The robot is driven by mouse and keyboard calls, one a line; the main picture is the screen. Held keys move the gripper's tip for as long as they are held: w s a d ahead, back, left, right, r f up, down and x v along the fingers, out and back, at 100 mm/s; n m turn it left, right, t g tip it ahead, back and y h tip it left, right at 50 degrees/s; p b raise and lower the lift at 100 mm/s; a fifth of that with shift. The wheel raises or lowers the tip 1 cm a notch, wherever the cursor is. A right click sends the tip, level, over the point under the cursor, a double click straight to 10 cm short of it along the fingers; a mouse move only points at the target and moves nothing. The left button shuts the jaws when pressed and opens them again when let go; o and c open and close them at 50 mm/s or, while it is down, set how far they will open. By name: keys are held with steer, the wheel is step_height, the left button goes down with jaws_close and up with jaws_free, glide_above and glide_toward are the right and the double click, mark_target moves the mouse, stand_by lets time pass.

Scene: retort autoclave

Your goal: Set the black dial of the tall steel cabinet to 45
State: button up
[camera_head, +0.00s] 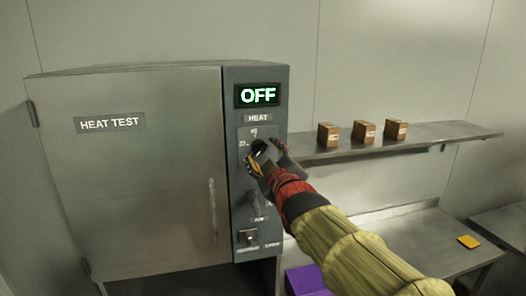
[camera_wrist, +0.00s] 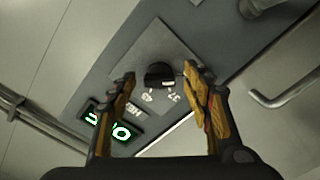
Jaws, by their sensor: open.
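The tall steel cabinet (camera_head: 140,190) has a dark control strip on its right side. The black dial (camera_wrist: 158,75) sits on a grey plate on that strip. In the head view my gripper largely covers the dial. Small numbers stand around it; 45 appears above the dial and 37 to its upper left in the head view. My gripper (camera_head: 262,162) is open at the dial. In the wrist view its fingers (camera_wrist: 159,76) stand on either side of the dial, with visible gaps. The green display (camera_head: 258,95) reads OFF.
Below the dial are a lever-like control (camera_head: 253,203) and a small switch (camera_head: 248,237). A long door handle (camera_head: 213,210) stands left of the strip. A shelf (camera_head: 440,138) with small brown boxes (camera_head: 364,131) and a steel counter (camera_head: 430,255) are to the right.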

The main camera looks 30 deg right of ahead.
steer(key=shift+x, duration=0.8)
steer(key=c, duration=0.3)
steer(key=c, duration=0.7)
steer(key=shift+c, duration=0.8)
